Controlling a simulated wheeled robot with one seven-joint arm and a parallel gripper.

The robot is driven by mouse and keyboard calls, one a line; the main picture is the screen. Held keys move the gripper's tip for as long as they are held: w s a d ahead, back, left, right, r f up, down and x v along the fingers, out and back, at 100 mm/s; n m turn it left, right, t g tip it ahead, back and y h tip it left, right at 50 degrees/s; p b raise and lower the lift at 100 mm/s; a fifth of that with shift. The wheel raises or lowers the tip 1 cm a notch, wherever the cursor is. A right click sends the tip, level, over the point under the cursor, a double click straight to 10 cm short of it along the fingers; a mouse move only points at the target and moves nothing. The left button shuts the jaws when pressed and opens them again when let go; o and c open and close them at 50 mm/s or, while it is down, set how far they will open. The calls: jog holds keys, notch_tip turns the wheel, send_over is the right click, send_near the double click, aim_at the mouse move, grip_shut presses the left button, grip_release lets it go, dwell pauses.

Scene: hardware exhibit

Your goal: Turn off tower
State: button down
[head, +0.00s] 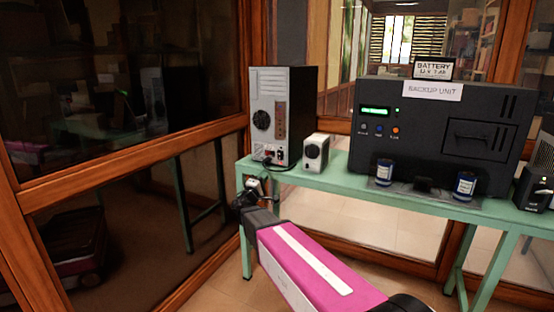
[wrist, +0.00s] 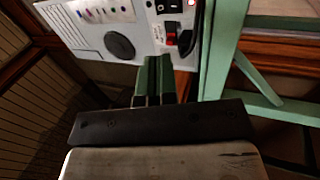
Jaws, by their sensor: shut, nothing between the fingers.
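The tower (head: 287,110) is a dark computer case with a light back panel. It stands upright at the left end of the green table in the head view.
The green table (head: 345,185) also holds a small white box (head: 315,152), the black backup unit (head: 440,120) and two small dark canisters. A black cable runs from the tower toward the white box. A wood-framed glass wall (head: 120,155) stands close on the left.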

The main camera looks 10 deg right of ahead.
aim_at(279, 153)
dwell(0.3)
jog(key=x, duration=1.3)
jog(key=shift+w, duration=0.1)
jog(key=shift+w+d+r, duration=0.2)
jog(key=shift+w+d, duration=0.05)
jog(key=shift+w, duration=0.05)
